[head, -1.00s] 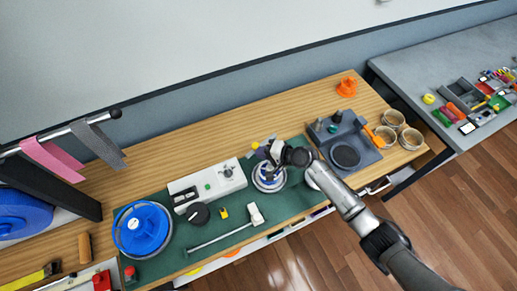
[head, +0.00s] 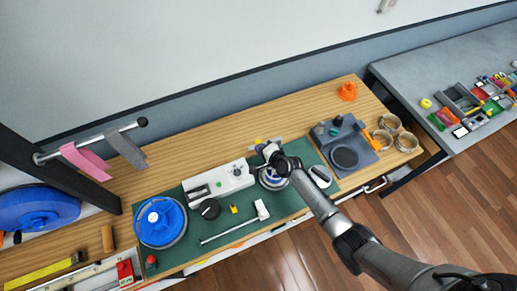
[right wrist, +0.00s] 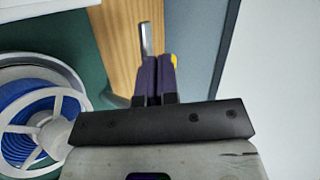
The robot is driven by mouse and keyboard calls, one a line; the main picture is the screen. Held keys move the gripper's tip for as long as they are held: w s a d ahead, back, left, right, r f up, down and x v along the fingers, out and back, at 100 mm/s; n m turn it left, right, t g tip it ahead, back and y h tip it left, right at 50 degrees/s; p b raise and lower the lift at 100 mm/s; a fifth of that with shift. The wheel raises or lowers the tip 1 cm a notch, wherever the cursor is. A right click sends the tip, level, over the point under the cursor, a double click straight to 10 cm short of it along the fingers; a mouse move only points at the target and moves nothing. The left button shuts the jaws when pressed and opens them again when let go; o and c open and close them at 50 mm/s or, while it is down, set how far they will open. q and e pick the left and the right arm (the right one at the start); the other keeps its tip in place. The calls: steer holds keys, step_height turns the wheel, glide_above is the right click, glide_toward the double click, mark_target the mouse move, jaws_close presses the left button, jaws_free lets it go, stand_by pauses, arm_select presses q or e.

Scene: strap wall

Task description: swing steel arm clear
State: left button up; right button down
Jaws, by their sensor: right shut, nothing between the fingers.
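My right gripper (head: 262,148) is over the far edge of the green mat, beside a small blue-and-white spool (head: 273,178). In the right wrist view its dark purple fingers (right wrist: 156,78) are shut and empty. A narrow steel-coloured bar (right wrist: 147,38) shows just past the fingertips; I cannot tell whether they touch it. The spool (right wrist: 35,115) is at the left of that view. At the far left of the head view, a steel rod (head: 55,154) with a dark end knob carries a pink strap (head: 85,160) and a grey strap (head: 126,148). My left gripper is not in view.
A white control box (head: 220,181), a large blue reel (head: 160,222) and a white-headed rod (head: 232,232) lie on the green mat (head: 205,245). A grey tray (head: 345,158) and several round cups (head: 390,122) stand to the right. The wooden bench's back strip is mostly clear.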

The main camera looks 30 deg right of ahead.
steer(key=shift+f, duration=0.15)
stand_by(0.4)
steer(key=s+a+r+p, duration=0.3)
steer(key=s+r+p, duration=0.1)
steer(key=s, duration=0.8)
steer(key=shift+s+r, duration=0.25)
steer(key=shift+r, duration=0.45)
